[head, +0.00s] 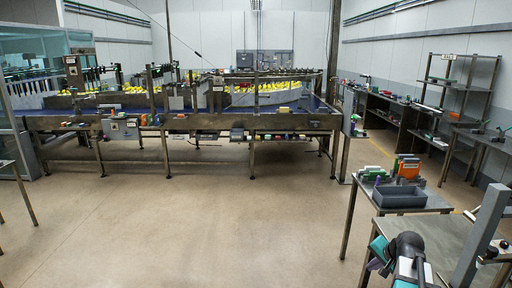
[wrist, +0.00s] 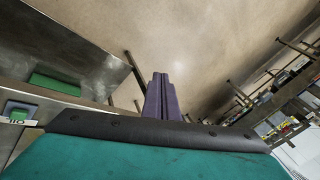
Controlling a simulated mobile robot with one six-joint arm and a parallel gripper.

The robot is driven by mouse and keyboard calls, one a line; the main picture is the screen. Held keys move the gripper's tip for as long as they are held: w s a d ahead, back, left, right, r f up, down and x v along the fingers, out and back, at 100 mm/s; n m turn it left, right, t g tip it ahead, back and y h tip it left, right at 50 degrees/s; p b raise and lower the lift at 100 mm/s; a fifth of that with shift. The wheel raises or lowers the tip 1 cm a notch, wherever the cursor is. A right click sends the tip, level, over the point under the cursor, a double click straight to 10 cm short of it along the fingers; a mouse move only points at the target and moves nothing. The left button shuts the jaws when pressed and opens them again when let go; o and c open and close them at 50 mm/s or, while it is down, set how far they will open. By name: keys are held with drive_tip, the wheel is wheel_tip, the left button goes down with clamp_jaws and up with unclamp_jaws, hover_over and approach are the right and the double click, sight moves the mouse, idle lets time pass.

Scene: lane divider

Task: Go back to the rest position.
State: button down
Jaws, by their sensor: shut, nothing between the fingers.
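My gripper (wrist: 160,76) shows in the wrist view, with two purple fingers pressed together and nothing between them. They point out over bare floor, beyond the teal body with its black edge. In the head view, part of my arm (head: 408,258) shows at the bottom right, beside the metal table. The fingers cannot be made out clearly there.
A metal table (head: 432,200) at right holds a grey tray (head: 399,197) and several coloured items. In the wrist view, a green block (wrist: 55,84) lies on a metal surface at left. A long conveyor line (head: 215,122) stands behind. The middle floor (head: 190,220) is clear.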

drive_tip(key=s+a+f+n+g, duration=0.2)
drive_tip(key=s+a+f+n, duration=0.2)
drive_tip(key=a+f, duration=0.45)
drive_tip(key=s+a+f+n+g, duration=0.2)
drive_tip(key=s+a+f+n, duration=0.25)
drive_tip(key=a, duration=0.75)
drive_tip(key=s+a+f+n+g, duration=0.2)
drive_tip(key=s+a+f+n, duration=0.1)
drive_tip(key=a+f, duration=0.6)
drive_tip(key=s+f+g+b, duration=0.6)
drive_tip(key=s+f+b, duration=0.5)
drive_tip(key=s+f, duration=1.5)
wheel_tip(320, 180, down, 2)
drive_tip(key=shift+f, duration=0.1)
drive_tip(key=shift+w+d, duration=0.1)
